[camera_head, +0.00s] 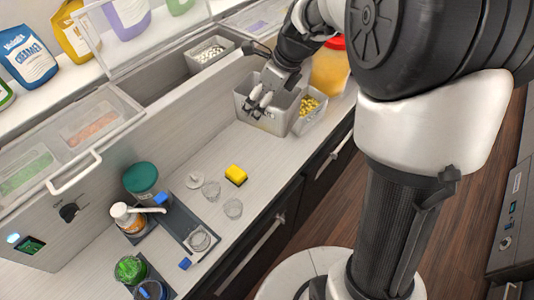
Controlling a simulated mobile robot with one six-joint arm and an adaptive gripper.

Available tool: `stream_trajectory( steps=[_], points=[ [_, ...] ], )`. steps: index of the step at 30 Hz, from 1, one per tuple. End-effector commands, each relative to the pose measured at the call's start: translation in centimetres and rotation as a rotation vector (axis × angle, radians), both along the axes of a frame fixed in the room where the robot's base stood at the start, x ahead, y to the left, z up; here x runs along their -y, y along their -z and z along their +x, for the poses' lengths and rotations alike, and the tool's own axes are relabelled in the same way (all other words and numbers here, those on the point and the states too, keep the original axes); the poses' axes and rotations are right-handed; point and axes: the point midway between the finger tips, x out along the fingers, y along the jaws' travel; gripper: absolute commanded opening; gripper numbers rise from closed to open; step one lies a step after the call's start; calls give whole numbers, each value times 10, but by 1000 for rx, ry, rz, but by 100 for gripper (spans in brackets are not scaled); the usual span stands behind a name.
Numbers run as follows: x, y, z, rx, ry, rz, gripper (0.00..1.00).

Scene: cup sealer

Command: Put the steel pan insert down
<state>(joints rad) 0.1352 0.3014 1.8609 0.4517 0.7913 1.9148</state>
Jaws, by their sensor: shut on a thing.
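The steel pan insert (259,121) is a grey, open-topped metal pan near the top centre of the head view. It is upright, over the counter beside the raised grey unit. My gripper (259,107) reaches down from above and is shut on the pan insert at its wall. The gripper hides part of the pan's rim and inside. I cannot tell whether its base touches the counter.
A yellow sponge (236,175), clear cups (233,208) and a dark tray (181,218) lie nearer. Between the sponge and pan, the counter (222,143) is clear.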

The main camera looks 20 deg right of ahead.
Motion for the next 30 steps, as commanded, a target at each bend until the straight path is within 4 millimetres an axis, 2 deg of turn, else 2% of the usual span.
stream_trajectory(
  steps=[4, 8, 11, 21, 25, 30],
  points=[
    [1, -12, 4, -1, 129, -2, 39],
    [2, -6, 5, -5, 173, 0, 39],
    [2, 15, 5, -8, 177, 0, 39],
    [2, 105, 4, -7, 176, 0, 39],
    [2, 123, 5, -5, 175, -1, 39],
    [2, 132, 5, -3, 175, 0, 39]
  ],
)
